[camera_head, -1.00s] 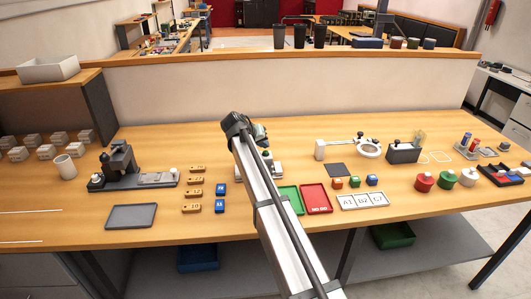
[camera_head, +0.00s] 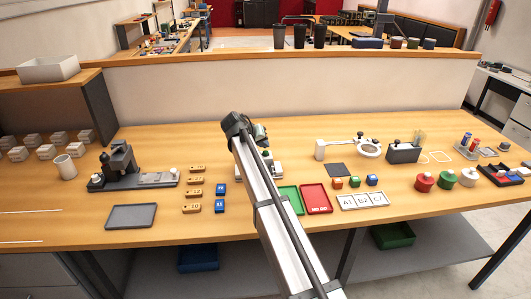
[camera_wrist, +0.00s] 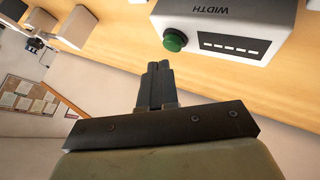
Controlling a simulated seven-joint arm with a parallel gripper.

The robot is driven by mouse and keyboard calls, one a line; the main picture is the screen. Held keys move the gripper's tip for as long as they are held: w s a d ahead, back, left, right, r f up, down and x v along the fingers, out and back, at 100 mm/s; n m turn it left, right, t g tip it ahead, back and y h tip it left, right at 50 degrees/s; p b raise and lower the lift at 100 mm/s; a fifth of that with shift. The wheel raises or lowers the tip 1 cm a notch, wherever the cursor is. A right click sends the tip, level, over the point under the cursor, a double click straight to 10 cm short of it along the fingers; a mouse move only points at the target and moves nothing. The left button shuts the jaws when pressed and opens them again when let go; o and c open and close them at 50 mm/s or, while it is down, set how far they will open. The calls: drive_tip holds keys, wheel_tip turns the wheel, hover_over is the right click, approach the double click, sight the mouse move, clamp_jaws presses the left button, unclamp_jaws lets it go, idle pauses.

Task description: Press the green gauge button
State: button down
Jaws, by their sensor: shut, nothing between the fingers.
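The green gauge button (camera_wrist: 174,40) shows in the wrist view, round and standing out from the white gauge box (camera_wrist: 235,20), which is marked WIDTH. My gripper (camera_wrist: 158,68) is shut and empty, its fingertips together just below the button in that picture. A small gap appears between the tips and the button, and I cannot tell the exact distance. In the head view my arm hides much of the gauge (camera_head: 275,169), and the fingers are hidden there too.
A green tray (camera_head: 291,199) and a red tray (camera_head: 317,198) lie right of my arm. Blue blocks (camera_head: 220,206) and numbered wooden blocks (camera_head: 191,208) lie to its left. A magnifier (camera_head: 368,148) stands further right. Bare wood lies between the blocks and the dark tray (camera_head: 131,216).

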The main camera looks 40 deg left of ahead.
sight(264, 152)
drive_tip(key=shift+f, duration=0.95)
idle(1.2)
drive_tip(key=shift+r, duration=3.45)
